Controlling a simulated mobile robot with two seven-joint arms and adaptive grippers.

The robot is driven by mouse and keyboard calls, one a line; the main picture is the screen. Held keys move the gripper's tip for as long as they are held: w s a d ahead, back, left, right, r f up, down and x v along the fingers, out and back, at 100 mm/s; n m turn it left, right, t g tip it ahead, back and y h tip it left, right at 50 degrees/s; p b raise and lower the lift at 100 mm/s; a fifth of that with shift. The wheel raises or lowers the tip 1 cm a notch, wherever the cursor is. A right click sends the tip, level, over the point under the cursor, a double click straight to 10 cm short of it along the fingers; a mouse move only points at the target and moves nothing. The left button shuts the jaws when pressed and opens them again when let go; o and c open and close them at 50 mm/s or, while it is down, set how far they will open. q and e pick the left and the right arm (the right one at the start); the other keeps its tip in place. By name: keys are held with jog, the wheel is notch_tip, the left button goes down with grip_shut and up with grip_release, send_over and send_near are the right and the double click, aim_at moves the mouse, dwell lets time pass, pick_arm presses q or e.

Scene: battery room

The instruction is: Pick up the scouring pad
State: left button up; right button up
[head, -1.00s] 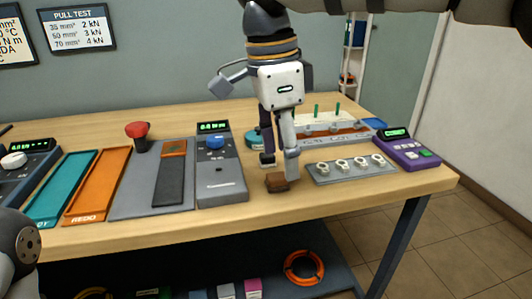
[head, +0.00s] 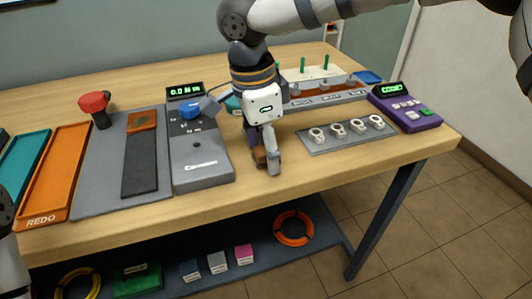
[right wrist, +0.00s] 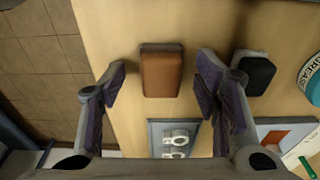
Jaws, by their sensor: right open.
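The brown block-like pad, which I take for the scouring pad (right wrist: 162,72), lies on the table. In the right wrist view it sits between the lines of my two fingers, with a gap on each side. In the head view only a little of the brown pad (head: 259,156) shows, mostly hidden behind my right gripper (head: 265,162). My right gripper (right wrist: 161,78) is open and empty, pointing down over the pad. My left gripper is not in view.
A small black block (right wrist: 256,73) lies beside my right finger in the wrist view. A grey tester (head: 203,165) stands left of the gripper. A plate with several rings (head: 345,136) and a purple meter (head: 405,107) stand right. The table's front edge is close.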

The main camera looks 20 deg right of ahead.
jog(key=c, duration=1.2)
jog(key=shift+o, duration=0.2)
notch_tip(320, 180, up, 3)
jog(key=shift+w+f, duration=0.1)
jog(key=shift+f, duration=0.05)
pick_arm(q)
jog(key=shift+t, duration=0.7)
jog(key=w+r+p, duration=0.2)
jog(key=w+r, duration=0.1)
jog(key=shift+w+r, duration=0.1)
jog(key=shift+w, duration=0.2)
pick_arm(e)
jog(key=s+d+r, duration=0.2)
jog(key=s+r, duration=0.8)
jog(key=s, duration=0.4)
jog(key=shift+r, duration=0.15)
